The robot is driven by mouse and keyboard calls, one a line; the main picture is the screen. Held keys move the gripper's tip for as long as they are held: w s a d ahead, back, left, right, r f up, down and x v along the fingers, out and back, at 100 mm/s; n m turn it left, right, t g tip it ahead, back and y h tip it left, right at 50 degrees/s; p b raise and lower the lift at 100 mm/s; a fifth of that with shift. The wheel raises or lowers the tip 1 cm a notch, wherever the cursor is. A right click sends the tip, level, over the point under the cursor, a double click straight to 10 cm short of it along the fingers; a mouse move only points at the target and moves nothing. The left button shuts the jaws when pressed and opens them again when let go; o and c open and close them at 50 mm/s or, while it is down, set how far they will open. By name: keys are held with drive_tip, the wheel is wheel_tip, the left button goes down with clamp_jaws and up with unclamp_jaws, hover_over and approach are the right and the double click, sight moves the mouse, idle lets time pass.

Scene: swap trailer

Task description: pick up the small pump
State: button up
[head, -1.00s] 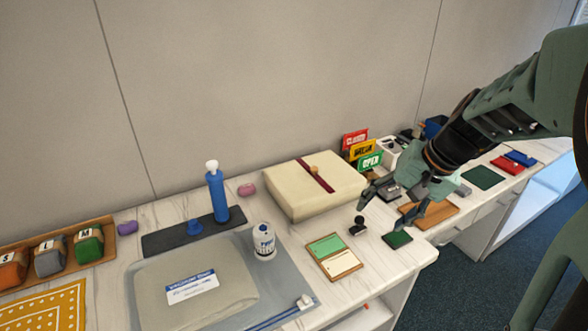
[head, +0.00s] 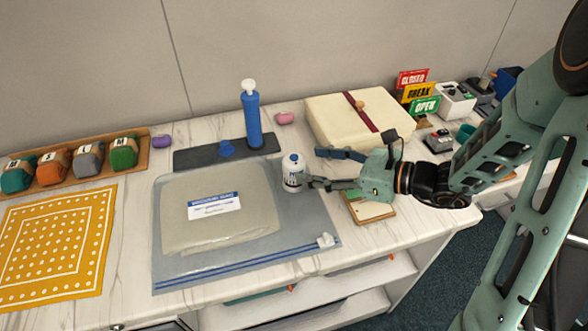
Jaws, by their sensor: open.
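A small white pump-like canister (head: 292,178) with a blue top and dark lettering stands upright at the right edge of the clear vacuum bag (head: 170,262). A taller blue hand pump (head: 251,122) with a white knob stands on a dark mat (head: 190,158) behind the bag. My gripper (head: 311,167) is open and empty, its fingers pointing left. The canister is just left of the fingertips. The near fingertip overlaps its right side in the picture; I cannot tell whether they touch.
A cream box (head: 325,115) with a red strap stands behind my gripper. A green-and-cream pad (head: 372,210) lies partly under the gripper. Sign cards (head: 420,92) stand at the back right. A yellow dotted cloth (head: 55,240) and a tray of labelled bundles (head: 145,160) are at left.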

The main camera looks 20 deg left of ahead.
sight(303, 163)
drive_tip(key=x, duration=0.4)
drive_tip(key=f+x, duration=0.1)
drive_tip(key=x, duration=0.1)
drive_tip(key=shift+w+a, duration=0.1)
drive_tip(key=shift+w, duration=0.2)
drive_tip(key=c, duration=1.3)
drive_tip(key=shift+c, duration=0.8)
drive_tip(key=shift+r, duration=0.15)
